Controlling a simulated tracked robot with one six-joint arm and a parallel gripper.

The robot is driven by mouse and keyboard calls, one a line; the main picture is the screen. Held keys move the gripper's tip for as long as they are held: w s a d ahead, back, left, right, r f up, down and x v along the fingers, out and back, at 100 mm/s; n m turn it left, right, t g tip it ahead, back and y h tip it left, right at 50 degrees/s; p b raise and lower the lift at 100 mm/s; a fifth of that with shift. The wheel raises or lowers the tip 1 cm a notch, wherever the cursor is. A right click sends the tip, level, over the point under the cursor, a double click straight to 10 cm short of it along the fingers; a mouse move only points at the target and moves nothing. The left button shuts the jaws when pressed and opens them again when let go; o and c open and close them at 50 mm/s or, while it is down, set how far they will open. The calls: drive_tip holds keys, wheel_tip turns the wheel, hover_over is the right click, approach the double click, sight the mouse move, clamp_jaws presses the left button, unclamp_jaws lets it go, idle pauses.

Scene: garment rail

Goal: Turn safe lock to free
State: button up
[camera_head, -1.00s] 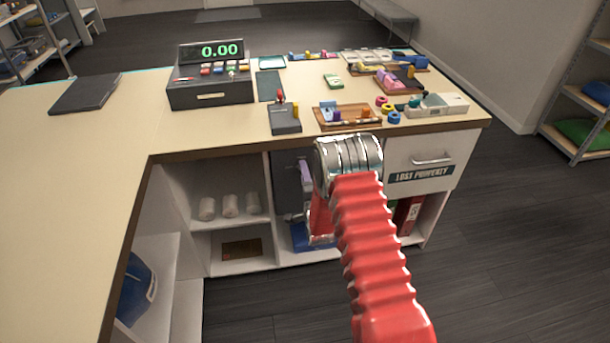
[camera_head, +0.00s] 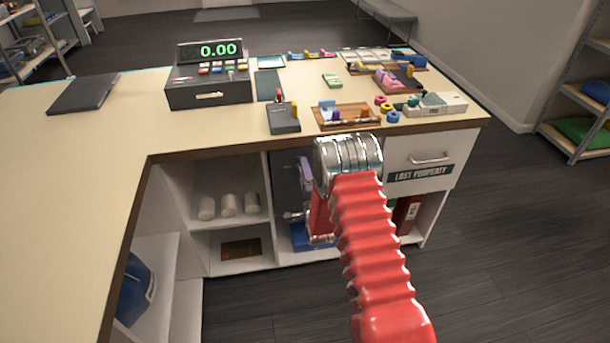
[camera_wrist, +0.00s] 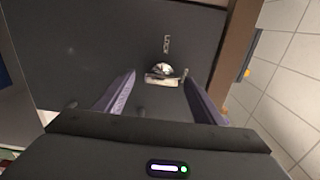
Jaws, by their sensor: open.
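The dark safe (camera_head: 283,180) stands in the counter's middle bay, partly hidden behind my red arm; its dark door (camera_wrist: 90,50) fills much of the wrist view. In the head view my gripper (camera_head: 303,188) shows only partly beside the safe.
The counter top (camera_head: 210,130) above carries a till (camera_head: 210,75) and trays of small items. A white drawer (camera_head: 420,160) marked "LOST PROPERTY" is at right. White rolls (camera_head: 229,205) stand on the shelf to the left.

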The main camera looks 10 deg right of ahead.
drive_tip(key=s, duration=1.3)
drive_tip(key=shift+s, duration=0.4)
